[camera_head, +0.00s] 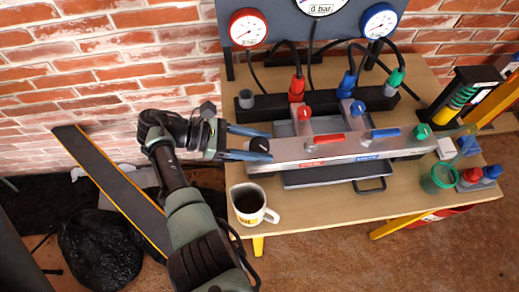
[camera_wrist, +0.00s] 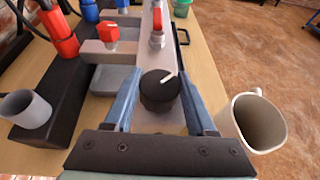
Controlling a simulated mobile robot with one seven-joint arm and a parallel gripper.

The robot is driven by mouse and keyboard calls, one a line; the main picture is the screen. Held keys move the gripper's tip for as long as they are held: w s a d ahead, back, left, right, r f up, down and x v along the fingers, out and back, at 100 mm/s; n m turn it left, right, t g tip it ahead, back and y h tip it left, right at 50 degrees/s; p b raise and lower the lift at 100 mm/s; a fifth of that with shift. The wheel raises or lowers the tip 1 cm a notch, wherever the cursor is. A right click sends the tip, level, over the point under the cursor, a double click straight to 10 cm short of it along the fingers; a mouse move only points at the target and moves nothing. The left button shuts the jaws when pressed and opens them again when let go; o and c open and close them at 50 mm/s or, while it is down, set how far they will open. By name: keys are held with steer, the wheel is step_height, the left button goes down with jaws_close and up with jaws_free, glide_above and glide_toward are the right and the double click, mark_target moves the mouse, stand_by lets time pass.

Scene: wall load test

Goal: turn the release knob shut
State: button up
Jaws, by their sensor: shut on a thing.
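The release knob (camera_wrist: 160,90) is a round black knob with a white pointer line, at the near end of the grey metal manifold bar (camera_wrist: 149,60). In the wrist view its pointer slants toward the upper right. In the head view the knob (camera_head: 260,145) is at the left end of the bar (camera_head: 290,150). My gripper (camera_wrist: 158,80) has its blue fingers on both sides of the knob and is shut on it. It reaches in from the left in the head view (camera_head: 266,145). The exact finger contact is partly hidden.
A white mug (camera_wrist: 254,122) of dark liquid stands close beside my gripper. A grey cup (camera_wrist: 25,108) sits on the black block on the other side. Red and blue valve levers (camera_head: 329,138) lie along the bar. Gauges (camera_head: 248,28) and hoses are behind. The wooden table front is mostly clear.

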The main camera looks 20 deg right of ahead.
steer(key=shift+f+m+g+y+b, duration=0.1)
steer(key=shift+m+g+y+b, duration=0.3)
steer(key=shift+m+g+b, duration=0.2)
jaws_close()
steer(key=shift+m+g+y+b, duration=0.3)
steer(key=shift+m+g+b, duration=0.2)
steer(key=shift+m+g, duration=0.15)
steer(key=o, duration=1.4)
jaws_free()
steer(key=shift+c, duration=0.2)
steer(key=shift+r, duration=0.2)
